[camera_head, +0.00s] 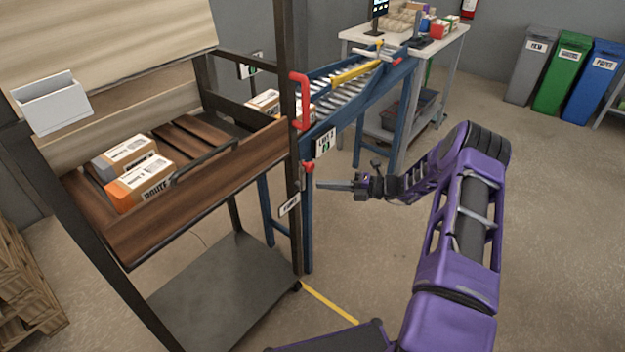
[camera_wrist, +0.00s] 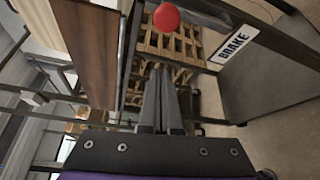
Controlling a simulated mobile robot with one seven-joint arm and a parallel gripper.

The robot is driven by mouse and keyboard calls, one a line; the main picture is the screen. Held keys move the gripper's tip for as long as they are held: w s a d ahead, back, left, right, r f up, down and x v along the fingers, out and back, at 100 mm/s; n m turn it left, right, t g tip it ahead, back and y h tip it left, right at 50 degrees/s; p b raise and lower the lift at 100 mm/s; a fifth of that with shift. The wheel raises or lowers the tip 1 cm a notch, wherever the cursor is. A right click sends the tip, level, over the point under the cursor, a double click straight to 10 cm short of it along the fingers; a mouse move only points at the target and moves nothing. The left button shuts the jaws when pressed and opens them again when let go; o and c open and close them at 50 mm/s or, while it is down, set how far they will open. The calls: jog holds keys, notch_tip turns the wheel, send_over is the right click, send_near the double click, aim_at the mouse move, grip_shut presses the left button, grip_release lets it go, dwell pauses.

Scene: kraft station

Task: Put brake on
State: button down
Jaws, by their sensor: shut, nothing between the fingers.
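The brake lever shows as a red knob (camera_head: 308,168) on the dark right front post of the cart (camera_head: 200,207). The knob is a round red ball (camera_wrist: 166,17) near the top of the wrist view. A white BRAKE label (camera_wrist: 234,46) sits right of it there, and the label also shows low on the post in the head view (camera_head: 289,204). My gripper (camera_head: 322,184) is shut and empty, its fingers pointing left toward the post just below the knob. In the wrist view its fingertips (camera_wrist: 160,70) are below the knob in the picture, with a visible gap.
A red handle (camera_head: 301,101) stands higher on the same post. Boxes (camera_head: 141,183) lie on the cart's wooden shelf. A blue roller conveyor (camera_head: 345,85) stands behind the post. Wooden pallets (camera_wrist: 160,45) show beyond the fingers. Floor right of the conveyor is free.

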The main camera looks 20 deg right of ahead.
jog(key=v, duration=0.5)
jog(key=shift+w+a, duration=0.1)
dwell(0.3)
